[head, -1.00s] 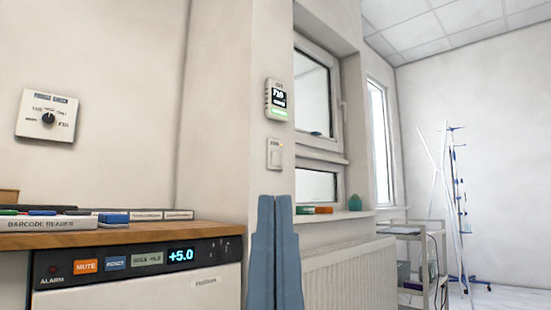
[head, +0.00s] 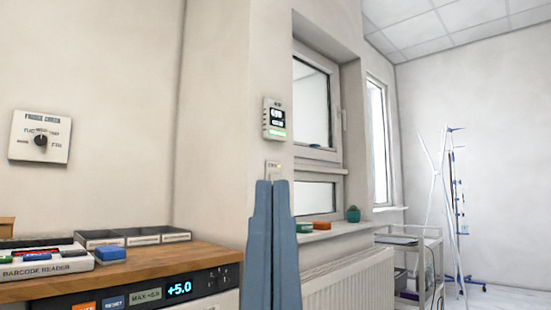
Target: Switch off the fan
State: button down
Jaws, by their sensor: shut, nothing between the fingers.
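No fan shows in view. A small pale wall switch plate (head: 273,165) is on the wall pillar below a white display unit (head: 274,119). Only the top of the plate shows, with a small yellowish mark; its lower part is hidden behind my fingertips. Its label is too small to read. My gripper (head: 271,184) has two blue-grey fingers pointing up, shut together and empty, in front of the plate. I cannot tell whether the fingertips touch the switch.
A rotary dial panel (head: 41,137) is on the left wall. Below it, a wooden counter (head: 190,257) carries trays and a blue block (head: 110,254), above a unit with a lit display (head: 179,289). A radiator (head: 350,285) is under the window sill, and a trolley (head: 425,235) stands right.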

notch_tip(320, 180, up, 44)
jog(key=p, duration=4.1)
jog(key=shift+r+p, duration=0.15)
jog(key=shift+p, duration=0.15)
jog(key=shift+w, duration=0.1)
